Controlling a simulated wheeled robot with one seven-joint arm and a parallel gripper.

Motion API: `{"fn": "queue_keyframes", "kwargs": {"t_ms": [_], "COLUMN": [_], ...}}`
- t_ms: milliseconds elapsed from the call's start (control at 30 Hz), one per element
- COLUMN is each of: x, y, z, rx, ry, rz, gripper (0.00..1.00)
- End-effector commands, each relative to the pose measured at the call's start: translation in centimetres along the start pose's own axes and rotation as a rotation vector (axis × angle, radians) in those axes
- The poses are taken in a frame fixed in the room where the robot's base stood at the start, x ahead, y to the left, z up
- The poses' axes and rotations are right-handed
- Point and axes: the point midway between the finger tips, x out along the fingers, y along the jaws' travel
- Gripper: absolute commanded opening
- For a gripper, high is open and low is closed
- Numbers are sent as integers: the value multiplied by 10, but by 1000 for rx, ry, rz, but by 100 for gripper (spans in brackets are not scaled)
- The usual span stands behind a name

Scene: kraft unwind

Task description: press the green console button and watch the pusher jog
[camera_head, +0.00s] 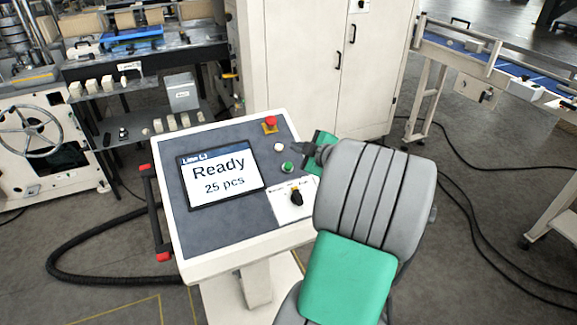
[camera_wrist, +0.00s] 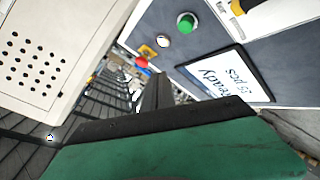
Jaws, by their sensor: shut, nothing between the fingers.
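The green console button (camera_head: 287,167) stands on the sloped console panel, below a white button (camera_head: 278,147). In the wrist view the green button (camera_wrist: 187,22) is near the top, clear of my fingers. My gripper (camera_head: 297,150) reaches over the panel's right edge from the right, its fingers shut and empty. Its tips show close to the white and green buttons; I cannot tell the exact gap above the panel. In the wrist view my dark fingers (camera_wrist: 156,92) point up the middle. The console screen (camera_head: 221,176) reads "Ready" and "25 pcs". I cannot pick out the pusher.
A red emergency stop (camera_head: 270,122) sits at the panel's top and a black knob (camera_head: 296,196) lower right. A white cabinet (camera_head: 330,70) stands behind the console. A machine (camera_head: 130,60) is at upper left, a blue conveyor (camera_head: 500,65) at upper right. Cables cross the floor.

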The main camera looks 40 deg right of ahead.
Motion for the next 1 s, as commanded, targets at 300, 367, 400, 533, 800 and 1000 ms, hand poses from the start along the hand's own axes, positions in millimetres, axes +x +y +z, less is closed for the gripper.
{"fn": "queue_keyframes", "kwargs": {"t_ms": [300,367,400,533,800,1000], "x": [32,39,44,53,57,57], "y": [-26,-31,-36,-42,-43,-42], "z": [24,28,34,40,41,41], "rx": [3,3,1,-1,1,1], "ry": [1,0,0,0,0,0], "rz": [-3,-5,-2,-1,-2,-2], "gripper": [0,0,0,0,0,0]}}
